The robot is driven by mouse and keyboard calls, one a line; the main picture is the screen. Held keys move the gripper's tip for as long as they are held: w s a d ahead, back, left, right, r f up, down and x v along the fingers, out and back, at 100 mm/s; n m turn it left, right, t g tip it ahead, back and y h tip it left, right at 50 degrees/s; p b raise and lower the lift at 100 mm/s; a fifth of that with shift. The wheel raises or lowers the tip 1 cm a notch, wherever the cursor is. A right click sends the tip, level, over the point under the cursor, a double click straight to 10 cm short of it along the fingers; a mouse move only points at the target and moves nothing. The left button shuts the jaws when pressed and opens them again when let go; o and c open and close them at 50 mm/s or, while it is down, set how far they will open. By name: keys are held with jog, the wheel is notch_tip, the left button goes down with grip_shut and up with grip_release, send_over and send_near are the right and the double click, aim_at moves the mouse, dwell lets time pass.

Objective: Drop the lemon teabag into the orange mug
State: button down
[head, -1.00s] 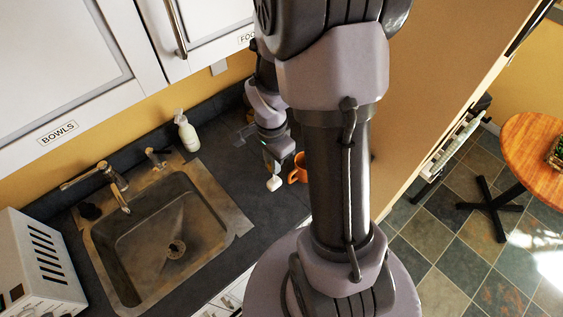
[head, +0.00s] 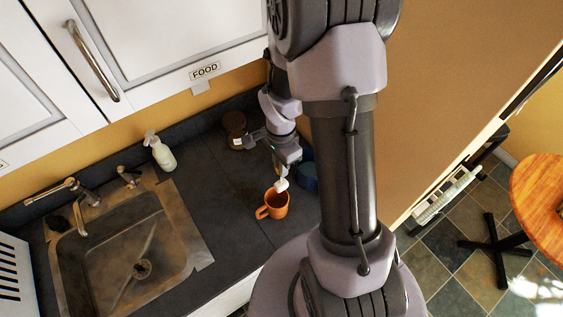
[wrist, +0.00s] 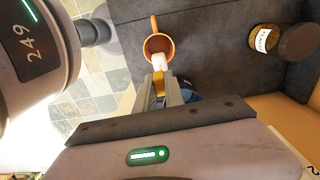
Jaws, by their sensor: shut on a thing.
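The orange mug (head: 274,206) stands upright on the dark counter, its handle toward the lower left in the head view. It also shows in the wrist view (wrist: 148,48), open side toward the camera. My gripper (head: 281,173) is shut on the teabag, a small white packet (head: 282,185) with a yellow part (wrist: 159,84) between the fingers in the wrist view. The white end hangs at the mug's rim and overlaps its opening in both views. I cannot tell whether it is inside the mug or just above it.
A blue mug-like thing (head: 308,178) stands close to the right of my gripper. A brown jar with a white label (head: 235,125) is behind, to the left. A soap bottle (head: 160,152) and the sink (head: 180,250) lie left. Counter between sink and mug is clear.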

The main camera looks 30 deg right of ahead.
jog(key=shift+f, duration=0.55)
jog(key=shift+r, duration=0.1)
jog(key=c, duration=1.3)
grip_release()
jog(key=shift+c, duration=0.2)
notch_tip(320, 180, up, 18)
jog(key=p, duration=0.1)
jog(key=shift+f+p, duration=0.25)
jog(key=shift+p, duration=0.05)
jog(key=shift+f, duration=0.1)
jog(key=s+a+f+n+t+b, duration=0.2)
jog(key=f+b, duration=0.4)
jog(key=b, duration=0.4)
jog(key=s+a+f+n+t+y+b, duration=0.1)
jog(key=s+a+f+n+b, duration=0.4)
jog(key=b, duration=0.5)
jog(key=s+a+f+n+t+y+b, duration=0.1)
jog(key=s+a+f+n+t+b, duration=0.1)
jog(key=s+a+f+n+b, duration=0.2)
jog(key=a+f+n+b, duration=0.1)
jog(key=a+f+b, duration=0.2)
jog(key=b, duration=0.3)
jog(key=shift+s+a+f+n+t+b, duration=0.15)
jog(key=shift+a+f+n+t+b, duration=0.2)
jog(key=shift+f, duration=0.45)
